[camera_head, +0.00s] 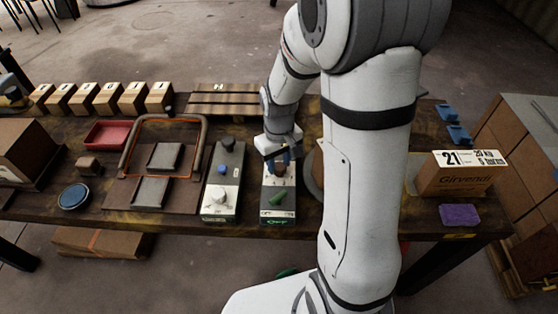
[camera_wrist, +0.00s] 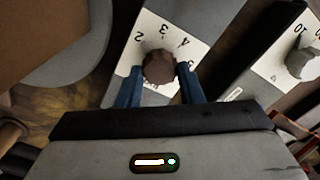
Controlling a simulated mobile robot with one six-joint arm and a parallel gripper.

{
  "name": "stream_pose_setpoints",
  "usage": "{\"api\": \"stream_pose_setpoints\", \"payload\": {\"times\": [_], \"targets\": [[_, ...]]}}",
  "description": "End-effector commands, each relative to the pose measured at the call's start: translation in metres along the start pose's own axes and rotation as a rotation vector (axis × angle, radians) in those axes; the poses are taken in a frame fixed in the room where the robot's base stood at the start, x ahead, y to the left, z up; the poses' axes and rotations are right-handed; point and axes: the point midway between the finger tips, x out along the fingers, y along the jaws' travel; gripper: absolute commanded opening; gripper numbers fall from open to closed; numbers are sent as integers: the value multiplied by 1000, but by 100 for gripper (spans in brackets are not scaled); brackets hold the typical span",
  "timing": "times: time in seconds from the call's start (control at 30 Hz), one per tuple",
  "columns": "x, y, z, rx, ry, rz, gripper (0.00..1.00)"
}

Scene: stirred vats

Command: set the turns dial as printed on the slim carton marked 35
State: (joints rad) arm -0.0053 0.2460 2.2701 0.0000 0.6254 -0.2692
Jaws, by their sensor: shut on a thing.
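My gripper (camera_head: 279,160) reaches down over the far part of a control box (camera_head: 279,215) with a green switch on its near end. In the wrist view my gripper (camera_wrist: 159,75) has its two blue fingers closed on a round brown dial (camera_wrist: 158,64). A white scale plate (camera_wrist: 184,38) around the dial shows 2, 3 and 4; the rest is partly hidden by the fingers. I cannot make out a pointer. A carton (camera_head: 452,180) marked 21 stands at the right of the table; its smaller print is hard to read. I cannot make out a carton marked 35.
A red tray (camera_head: 105,135), orange frame and purple block (camera_head: 459,214) lie about.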

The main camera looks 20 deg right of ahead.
Motion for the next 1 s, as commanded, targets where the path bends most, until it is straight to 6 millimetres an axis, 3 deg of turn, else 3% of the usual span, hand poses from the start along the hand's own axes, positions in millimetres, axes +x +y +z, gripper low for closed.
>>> {"api": "stream_pose_setpoints", "payload": {"times": [0.17,0.47,1.0], "targets": [[0,0,0,0,0,0,11],[0,0,0,44,0,0,11],[0,1,0,446,0,0,11]]}}
